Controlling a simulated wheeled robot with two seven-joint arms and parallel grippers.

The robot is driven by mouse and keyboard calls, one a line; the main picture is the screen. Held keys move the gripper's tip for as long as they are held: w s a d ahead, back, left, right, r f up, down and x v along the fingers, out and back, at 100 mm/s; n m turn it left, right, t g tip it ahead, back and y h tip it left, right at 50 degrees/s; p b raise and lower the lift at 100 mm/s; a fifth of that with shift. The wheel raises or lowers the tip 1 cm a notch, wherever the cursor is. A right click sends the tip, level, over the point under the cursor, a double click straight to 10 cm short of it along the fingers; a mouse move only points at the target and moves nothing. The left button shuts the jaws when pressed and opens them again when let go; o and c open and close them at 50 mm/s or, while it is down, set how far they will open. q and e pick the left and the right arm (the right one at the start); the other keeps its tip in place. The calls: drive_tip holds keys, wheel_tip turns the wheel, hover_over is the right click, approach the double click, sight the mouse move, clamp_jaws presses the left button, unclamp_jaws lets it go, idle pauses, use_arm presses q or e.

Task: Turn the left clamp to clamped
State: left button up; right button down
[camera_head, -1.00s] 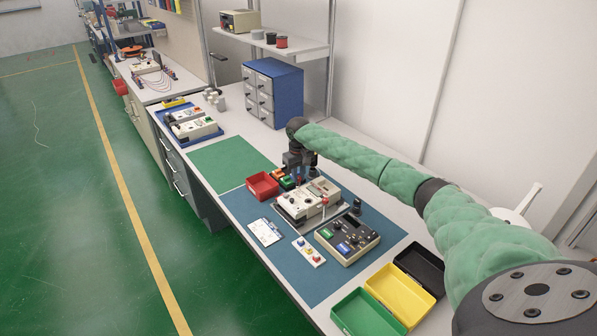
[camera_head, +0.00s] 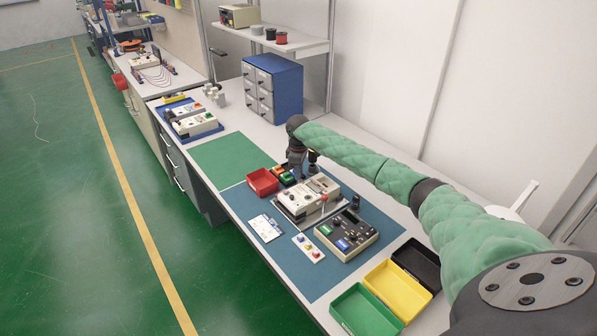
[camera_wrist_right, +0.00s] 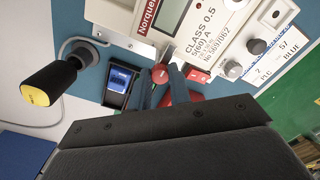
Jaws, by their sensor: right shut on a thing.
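A pale meter (camera_head: 298,201) sits in a fixture on the blue mat; its labelled face (camera_wrist_right: 205,35) shows close up in the right wrist view. My right gripper (camera_head: 298,176) is at the far left end of the meter. In the right wrist view my right gripper (camera_wrist_right: 162,82) is shut on a small red knob (camera_wrist_right: 160,73) beside the meter, which appears to be the left clamp's knob. The fingers hide part of it. Another red-tipped lever (camera_head: 324,198) stands upright at the meter's near right side. My left gripper is not in view.
A black handle with a yellow end (camera_wrist_right: 48,83) stands close by. A blue block in a black frame (camera_wrist_right: 121,79) is beside the fingers. A red bin (camera_head: 262,182) lies left of the meter, and a grey control box (camera_head: 346,236) right of it. The green mat (camera_head: 230,160) is clear.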

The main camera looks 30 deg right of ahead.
drive_tip(key=shift+r, duration=0.1)
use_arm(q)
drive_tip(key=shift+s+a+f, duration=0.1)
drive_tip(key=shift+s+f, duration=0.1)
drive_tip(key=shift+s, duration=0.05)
use_arm(e)
drive_tip(key=shift+w, duration=0.1)
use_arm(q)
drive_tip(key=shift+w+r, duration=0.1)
use_arm(e)
drive_tip(key=c, duration=1.3)
unclamp_jaws()
drive_tip(key=shift+r, duration=0.35)
wheel_tip(320, 180, up, 6)
drive_tip(key=b, duration=0.2)
drive_tip(key=shift+f+b, duration=0.25)
drive_tip(key=shift+b, duration=0.1)
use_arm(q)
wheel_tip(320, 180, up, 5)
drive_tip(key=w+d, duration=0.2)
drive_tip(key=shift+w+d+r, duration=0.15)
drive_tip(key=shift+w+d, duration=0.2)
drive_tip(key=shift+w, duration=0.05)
use_arm(e)
drive_tip(key=shift+r, duration=0.75)
